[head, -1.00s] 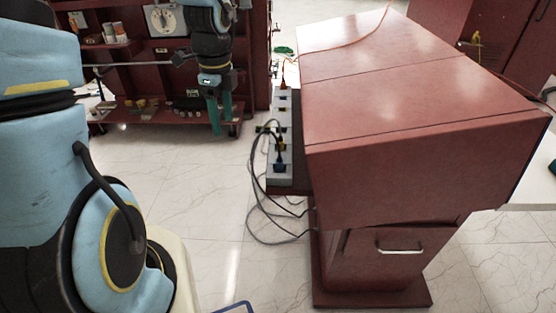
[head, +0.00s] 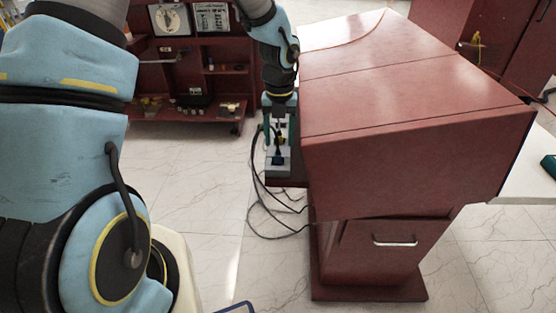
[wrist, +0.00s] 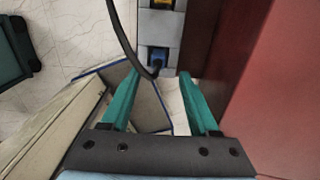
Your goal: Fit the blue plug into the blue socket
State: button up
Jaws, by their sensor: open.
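The blue plug (head: 278,159) is at the near end of a grey socket strip beside the red cabinet, with a black cable on it. In the wrist view, the blue plug (wrist: 158,58) lies just past my fingertips, against a grey block of the strip. The blue socket is mostly hidden behind it, and I cannot tell how far in the plug sits. My gripper (head: 280,134) is over the strip, its green fingers apart. In the wrist view my gripper (wrist: 159,76) is open, with the black cable's bend near its tips.
A yellow plug (wrist: 161,4) sits farther along the strip. The red cabinet (head: 400,140) stands close on the right of my gripper. Black cables (head: 258,195) loop down on the left.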

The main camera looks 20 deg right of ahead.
aim_at(278, 154)
jog(key=shift+w+a+f+p, duration=0.15)
jog(key=shift+f+p, duration=0.4)
jog(key=shift+f, duration=2.1)
grip_shut()
